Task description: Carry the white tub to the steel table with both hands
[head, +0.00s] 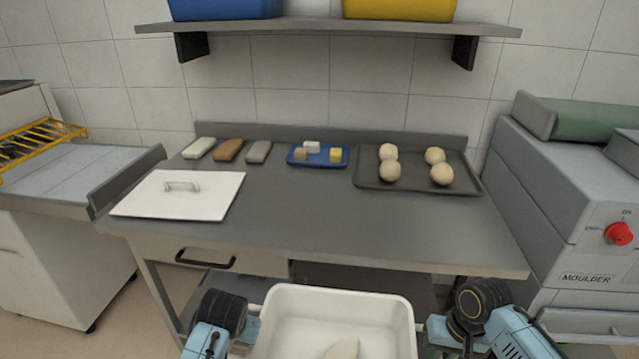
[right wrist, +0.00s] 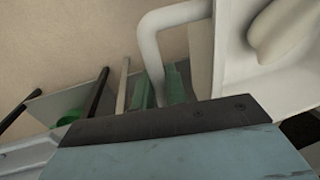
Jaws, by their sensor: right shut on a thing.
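The white tub (head: 338,303) is at the bottom centre of the head view, in front of the steel table (head: 350,225) and cut off by the lower edge. A pale lump of dough (head: 343,349) lies in it. My right gripper (head: 428,330) is at the tub's right side. In the right wrist view its green fingers (right wrist: 160,88) are shut on the tub's white handle (right wrist: 152,45), and the tub wall (right wrist: 289,88) is beside them. My left gripper (head: 248,331) is at the tub's left side; its fingers are mostly hidden.
On the table are a white lid (head: 200,205), several blocks (head: 229,150), a blue tray (head: 325,161) and a dark tray (head: 415,185) with dough balls. The table's front middle is clear. The moulder (head: 570,200) stands right; a shelf (head: 330,27) hangs above.

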